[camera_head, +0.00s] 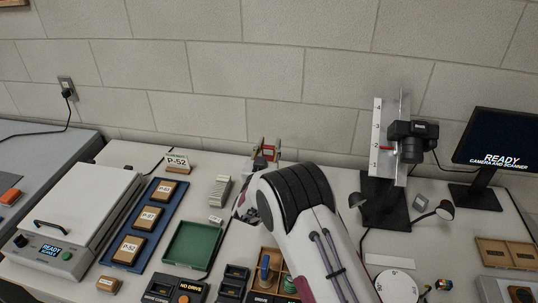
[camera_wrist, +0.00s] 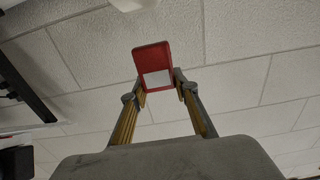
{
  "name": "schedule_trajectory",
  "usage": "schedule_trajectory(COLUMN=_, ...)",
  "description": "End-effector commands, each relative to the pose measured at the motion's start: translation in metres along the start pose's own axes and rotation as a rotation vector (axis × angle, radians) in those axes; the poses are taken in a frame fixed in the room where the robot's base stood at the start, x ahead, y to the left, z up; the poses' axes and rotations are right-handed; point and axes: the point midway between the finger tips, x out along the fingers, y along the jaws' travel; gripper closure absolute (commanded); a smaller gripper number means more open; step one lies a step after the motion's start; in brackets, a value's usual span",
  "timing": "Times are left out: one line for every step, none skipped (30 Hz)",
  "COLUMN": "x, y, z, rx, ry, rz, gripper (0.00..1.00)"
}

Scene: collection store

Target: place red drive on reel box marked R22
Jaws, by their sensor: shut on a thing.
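The red drive (camera_wrist: 152,60) with a white label is held between the fingertips of my gripper (camera_wrist: 161,88) in the wrist view. In the head view my gripper (camera_head: 266,151) is raised near the back of the bench, with a little red showing at its tips. The gripper is shut on the red drive, and the wrist view looks toward the ceiling. Several small tan boxes (camera_head: 151,216) with white labels lie in a blue tray. I cannot read R22 on any label; the legible marks look like P numbers. My arm hides part of the bench.
A green tray (camera_head: 191,244) lies right of the blue tray (camera_head: 131,265). A white lidded machine (camera_head: 75,220) is at left. A camera stand (camera_head: 390,140) and monitor (camera_head: 497,140) are at right. A "NO DRIVE" dock (camera_head: 178,289) is at the front.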

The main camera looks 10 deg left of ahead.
Motion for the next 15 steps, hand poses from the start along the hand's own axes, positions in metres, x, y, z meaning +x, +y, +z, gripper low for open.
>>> schedule_trajectory(x=0.000, y=0.000, z=0.004, rx=-0.001, ry=-0.001, rz=0.000, gripper=0.93)
schedule_trajectory(x=0.000, y=0.000, z=0.007, rx=-0.001, ry=-0.001, rz=0.000, gripper=0.93)
schedule_trajectory(x=0.000, y=0.000, z=0.010, rx=-0.001, ry=-0.001, rz=0.000, gripper=0.93)
schedule_trajectory(x=0.000, y=0.000, z=0.013, rx=-0.001, ry=-0.001, rz=0.000, gripper=0.93)
schedule_trajectory(x=0.000, y=0.000, z=0.016, rx=-0.001, ry=-0.001, rz=0.000, gripper=0.93)
schedule_trajectory(x=0.000, y=0.000, z=0.020, rx=-0.001, ry=-0.001, rz=0.000, gripper=0.93)
schedule_trajectory(x=0.000, y=0.000, z=0.024, rx=-0.001, ry=-0.002, rz=0.000, gripper=0.93)
schedule_trajectory(x=0.000, y=0.000, z=0.026, rx=0.000, ry=-0.002, rz=0.000, gripper=0.93)
schedule_trajectory(x=0.000, y=0.000, z=0.029, rx=0.000, ry=-0.002, rz=0.000, gripper=0.93)
schedule_trajectory(x=0.000, y=0.000, z=0.031, rx=0.000, ry=-0.001, rz=0.000, gripper=0.93)
schedule_trajectory(x=0.000, y=0.000, z=0.033, rx=0.000, ry=-0.001, rz=0.000, gripper=0.93)
schedule_trajectory(x=0.000, y=0.000, z=0.034, rx=0.000, ry=-0.001, rz=0.000, gripper=0.93)
schedule_trajectory(x=0.000, y=0.000, z=0.035, rx=0.000, ry=-0.001, rz=0.000, gripper=0.93)
schedule_trajectory(x=0.000, y=0.000, z=0.035, rx=0.000, ry=0.000, rz=0.000, gripper=0.93)
schedule_trajectory(x=0.000, y=0.000, z=0.035, rx=0.000, ry=0.000, rz=0.000, gripper=0.93)
